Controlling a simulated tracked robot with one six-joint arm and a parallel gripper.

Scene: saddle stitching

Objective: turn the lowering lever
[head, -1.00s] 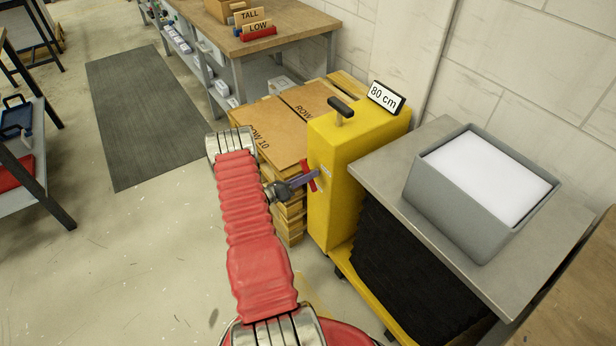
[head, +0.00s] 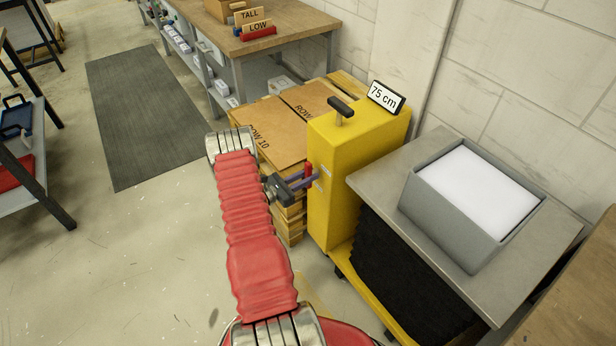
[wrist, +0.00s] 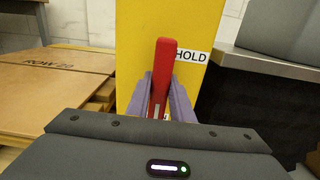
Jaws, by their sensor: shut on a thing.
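The red lowering lever (wrist: 162,78) stands upright on the side of the yellow lift column (head: 335,185), left of a label reading HOLD. My gripper (wrist: 160,98) is shut on the lever, with one purple finger on each side of it. In the head view the lever (head: 309,171) shows at the fingertips of my gripper (head: 304,180), against the column's left face. The sign (head: 387,97) on top of the column reads 75 cm. The lever's lower end is partly hidden by my fingers.
The lift's grey platform (head: 365,178) carries a grey bin (head: 455,228) with white contents, above black bellows (head: 400,270). Cardboard boxes (head: 270,130) on a pallet stand behind and left of the column. A wooden workbench (head: 285,20) stands further back.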

